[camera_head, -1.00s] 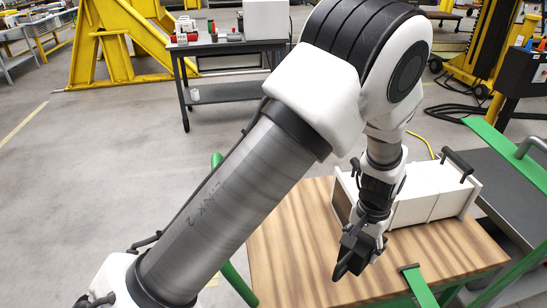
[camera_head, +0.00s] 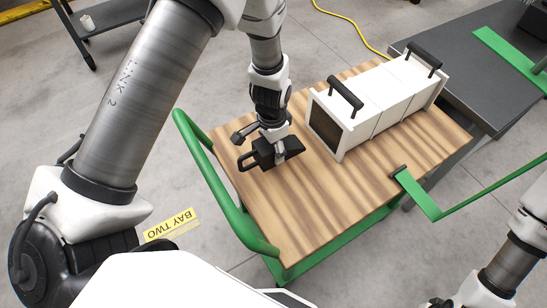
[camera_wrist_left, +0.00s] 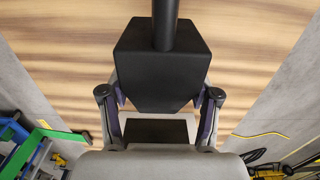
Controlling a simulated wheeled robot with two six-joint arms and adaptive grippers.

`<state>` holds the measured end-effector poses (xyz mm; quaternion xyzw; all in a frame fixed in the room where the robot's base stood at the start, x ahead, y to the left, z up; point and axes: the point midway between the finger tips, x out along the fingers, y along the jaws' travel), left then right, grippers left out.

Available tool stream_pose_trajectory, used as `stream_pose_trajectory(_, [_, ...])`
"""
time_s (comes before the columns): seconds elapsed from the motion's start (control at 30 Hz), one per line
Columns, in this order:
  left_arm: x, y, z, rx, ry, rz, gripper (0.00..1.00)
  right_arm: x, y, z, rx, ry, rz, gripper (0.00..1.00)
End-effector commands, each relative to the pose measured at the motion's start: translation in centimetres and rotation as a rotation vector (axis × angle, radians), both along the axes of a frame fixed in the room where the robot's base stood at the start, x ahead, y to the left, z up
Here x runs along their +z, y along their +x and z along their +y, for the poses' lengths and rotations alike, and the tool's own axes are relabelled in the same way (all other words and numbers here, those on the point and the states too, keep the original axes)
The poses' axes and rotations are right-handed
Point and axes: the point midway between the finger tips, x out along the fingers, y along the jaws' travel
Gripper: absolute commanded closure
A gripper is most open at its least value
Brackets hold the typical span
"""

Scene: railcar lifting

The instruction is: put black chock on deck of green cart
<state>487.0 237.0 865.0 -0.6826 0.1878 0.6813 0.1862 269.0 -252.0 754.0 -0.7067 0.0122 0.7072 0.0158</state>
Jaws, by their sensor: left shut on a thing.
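The black chock (camera_head: 264,153), a dark block with a loop handle, is in my left gripper (camera_head: 281,151) in the head view. The gripper is shut on it over the far-left part of the wooden deck (camera_head: 300,206) of the green cart (camera_head: 232,208). I cannot tell whether the chock touches the deck. In the left wrist view the chock (camera_wrist_left: 162,68) fills the space between the fingers of my left gripper (camera_wrist_left: 161,100), with wood grain behind it. Part of my right arm shows at the lower right of the head view, but its gripper does not.
A white box with black handles (camera_head: 375,100) stands on the deck, right of the chock. A green flat bar (camera_head: 416,194) reaches the deck's right edge. A grey table (camera_head: 470,85) stands behind the cart. The deck's near-left part is bare.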

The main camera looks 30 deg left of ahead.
Motion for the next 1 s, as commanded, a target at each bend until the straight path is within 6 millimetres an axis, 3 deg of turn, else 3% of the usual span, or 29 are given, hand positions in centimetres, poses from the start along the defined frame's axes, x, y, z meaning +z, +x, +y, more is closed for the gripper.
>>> stream_pose_trajectory(0.33, [-5.3, 0.0, 0.0, 0.003, 0.0, 0.001, 1.0, 1.0, 0.0, 0.0, 0.0, 0.0, 0.0, 1.0])
stream_pose_trajectory(0.7, [-6.0, 0.0, 0.0, 0.004, 0.0, 0.0, 1.0, 0.5, 0.0, 0.0, 0.0, 0.0, 0.0, 1.0])
stream_pose_trajectory(0.73, [-5.9, 0.0, 0.0, 0.004, 0.0, 0.0, 0.27, 0.6, 0.0, 0.0, 0.0, 0.0, 0.0, 1.0])
stream_pose_trajectory(0.77, [-5.9, 0.0, 0.0, 0.004, 0.0, 0.0, 0.17, 0.7, 0.0, 0.0, 0.0, 0.0, 0.0, 1.0])
stream_pose_trajectory(0.8, [-5.9, 0.0, 0.0, 0.004, 0.0, 0.0, 0.13, 0.7, 0.0, 0.0, 0.0, 0.0, 0.0, 1.0])
stream_pose_trajectory(1.0, [-5.9, 0.0, 0.0, 0.004, 0.0, 0.0, 0.13, 0.7, 0.0, 0.0, 0.0, 0.0, 0.0, 1.0])
